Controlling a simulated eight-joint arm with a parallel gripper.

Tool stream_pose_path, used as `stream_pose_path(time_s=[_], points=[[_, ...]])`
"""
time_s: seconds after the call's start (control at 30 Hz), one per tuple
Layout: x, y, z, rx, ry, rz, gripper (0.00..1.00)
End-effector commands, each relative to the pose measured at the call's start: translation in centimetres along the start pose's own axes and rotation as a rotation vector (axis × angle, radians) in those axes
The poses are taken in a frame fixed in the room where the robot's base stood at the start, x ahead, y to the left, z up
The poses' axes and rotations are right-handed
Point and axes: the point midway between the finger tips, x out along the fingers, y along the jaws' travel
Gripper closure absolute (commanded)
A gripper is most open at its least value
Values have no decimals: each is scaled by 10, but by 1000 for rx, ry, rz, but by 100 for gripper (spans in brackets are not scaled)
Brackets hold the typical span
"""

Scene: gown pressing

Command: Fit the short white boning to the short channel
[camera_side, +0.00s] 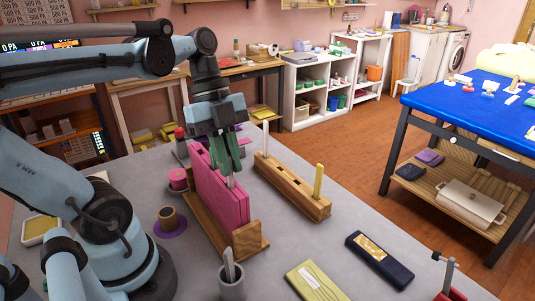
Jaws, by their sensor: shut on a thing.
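A pink fabric panel (222,197) stands upright in a wooden holder (252,240) on the grey table. My gripper (231,169) points down over the panel's top edge, its dark green fingers shut on a short white boning (231,181). The boning is upright, with its lower part at or behind the panel's top edge. I cannot tell whether it is inside a channel; the channel mouths are not clear from here. A slotted wooden rack (290,185) to the right holds another white strip (265,138) at its far end and a yellow strip (318,181) at its near end.
Pink (178,179) and brown (168,217) thread spools stand left of the panel. The table right of the rack is mostly clear.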

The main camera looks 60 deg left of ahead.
Motion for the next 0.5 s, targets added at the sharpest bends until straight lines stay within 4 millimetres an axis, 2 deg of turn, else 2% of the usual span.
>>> stream_pose_path(time_s=[0.5], points=[[10,0,4,0,0,0,100]])
